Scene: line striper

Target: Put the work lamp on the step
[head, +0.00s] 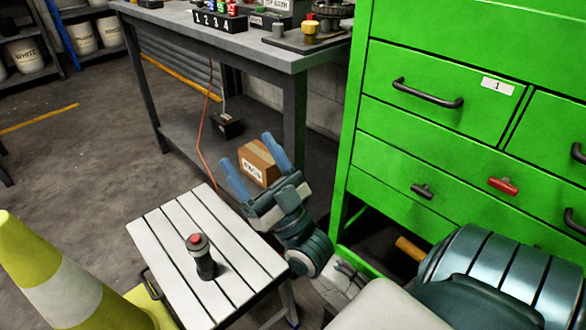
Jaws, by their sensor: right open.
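A small dark cylinder with a grey collar and a red top, which looks like the work lamp (205,262), stands upright on the white slatted step (165,240), near its middle. My right gripper (247,150) is open and empty. It shows just beyond the step's right side, with its blue fingers pointing up and away in the picture. It is apart from the lamp, which lies to its lower left. My left gripper is not in view.
A green drawer cabinet (395,150) stands close on the right. A grey workbench (255,50) is behind, with a cardboard box (250,170) low beyond my right gripper. A yellow-and-white cone (65,285) stands left of the step.

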